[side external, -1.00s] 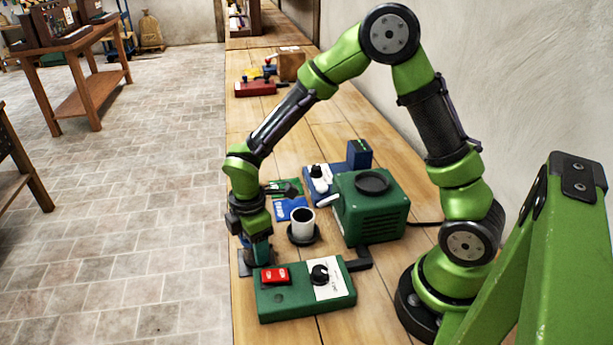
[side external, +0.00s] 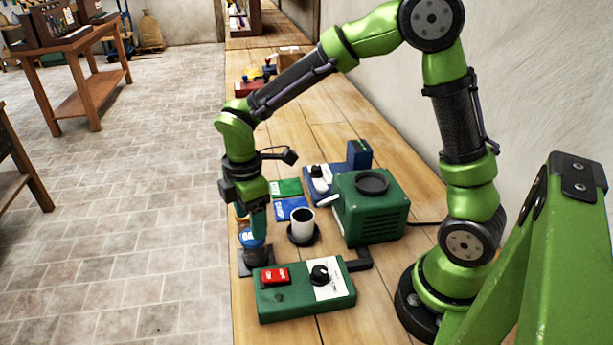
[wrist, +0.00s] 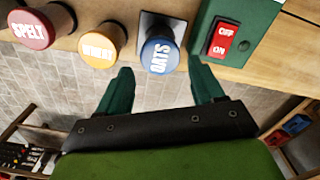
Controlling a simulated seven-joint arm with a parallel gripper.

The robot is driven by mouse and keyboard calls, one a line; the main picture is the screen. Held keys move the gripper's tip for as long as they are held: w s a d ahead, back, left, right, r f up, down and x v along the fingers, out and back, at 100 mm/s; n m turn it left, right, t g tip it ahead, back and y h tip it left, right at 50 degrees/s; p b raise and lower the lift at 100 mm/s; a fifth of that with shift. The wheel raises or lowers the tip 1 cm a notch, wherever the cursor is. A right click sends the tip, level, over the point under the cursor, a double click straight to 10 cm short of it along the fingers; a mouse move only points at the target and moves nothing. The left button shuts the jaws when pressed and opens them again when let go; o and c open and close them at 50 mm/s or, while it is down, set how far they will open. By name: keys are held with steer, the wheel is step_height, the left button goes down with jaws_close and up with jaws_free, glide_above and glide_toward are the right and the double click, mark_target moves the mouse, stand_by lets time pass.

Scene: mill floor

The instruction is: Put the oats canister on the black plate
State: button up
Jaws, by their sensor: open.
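The oats canister has a blue lid and stands upright on the dark square plate (side external: 243,268) near the bench's left edge in the side view. Its lid (side external: 250,238) is partly hidden there by my gripper (side external: 258,230). In the wrist view the lid reads "OATS" (wrist: 160,55), and the plate's corner (wrist: 147,20) shows beyond it. My gripper (wrist: 160,70) is open, its green fingers apart to either side of the lid's near edge. It appears raised over the canister, with nothing held. Whether a finger touches the lid is unclear.
A green switch box (side external: 305,290) with a red rocker stands close beside the plate. Wheat (wrist: 101,45) and spelt (wrist: 42,27) canisters stand in a row beside the oats. A white cup (side external: 302,222) on a black round base and a green machine (side external: 370,210) stand to the right.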

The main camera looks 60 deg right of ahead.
step_height(320, 180, up, 4)
steer(key=shift+f, duration=0.15)
steer(key=shift+d+r, duration=0.1)
steer(key=shift+r, duration=0.25)
steer(key=s+d+r+m+t+y, duration=0.1)
steer(key=s+d+r+m+t, duration=0.2)
steer(key=s+m, duration=0.3)
steer(key=s+d+r+m+t+y, duration=0.1)
steer(key=s+d+r+m+t, duration=0.2)
steer(key=s+r+m, duration=0.3)
steer(key=s+m+t, duration=0.1)
steer(key=m, duration=0.4)
steer(key=shift+s+r+m, duration=0.3)
steer(key=shift+m, duration=0.1)
